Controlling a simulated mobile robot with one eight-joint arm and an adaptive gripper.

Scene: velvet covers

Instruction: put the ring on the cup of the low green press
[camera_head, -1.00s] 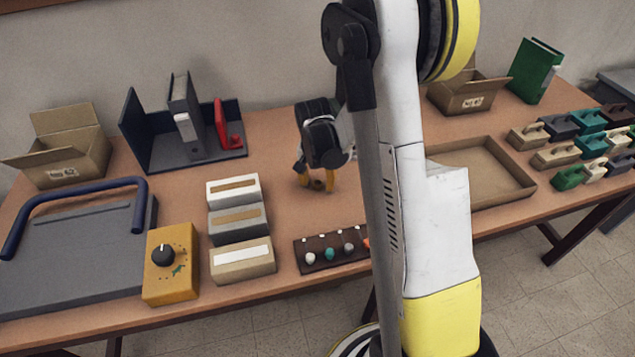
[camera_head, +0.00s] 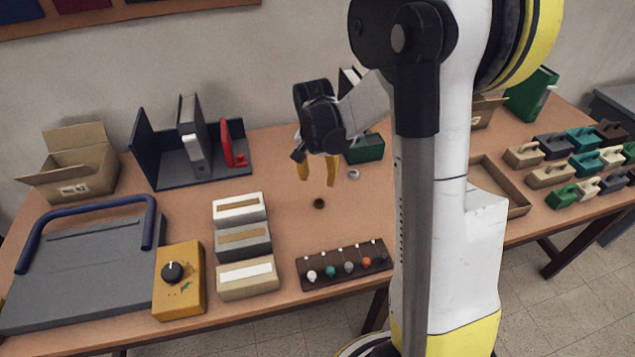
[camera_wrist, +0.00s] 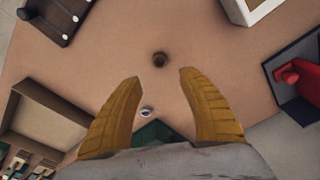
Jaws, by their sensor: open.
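A small dark brown round piece, which looks like the ring (camera_head: 319,203), lies on the table; it also shows in the wrist view (camera_wrist: 159,59). A low dark green block (camera_head: 366,149), probably the green press, stands further back, partly hidden by my arm. A small silvery round cup (camera_head: 353,174) sits at its front; cup (camera_wrist: 147,111) and green body (camera_wrist: 155,133) show in the wrist view too. My gripper (camera_head: 317,177) is open and empty, its yellow fingers above the table behind the ring. In the wrist view the ring is just beyond the fingertips (camera_wrist: 160,77).
A rack of coloured knobs (camera_head: 345,265) lies at the front edge. White, grey and tan boxes (camera_head: 241,241) and a yellow dial box (camera_head: 179,281) stand left. A shallow tray (camera_head: 500,187) and several handled blocks (camera_head: 568,196) are at right. Table around the ring is clear.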

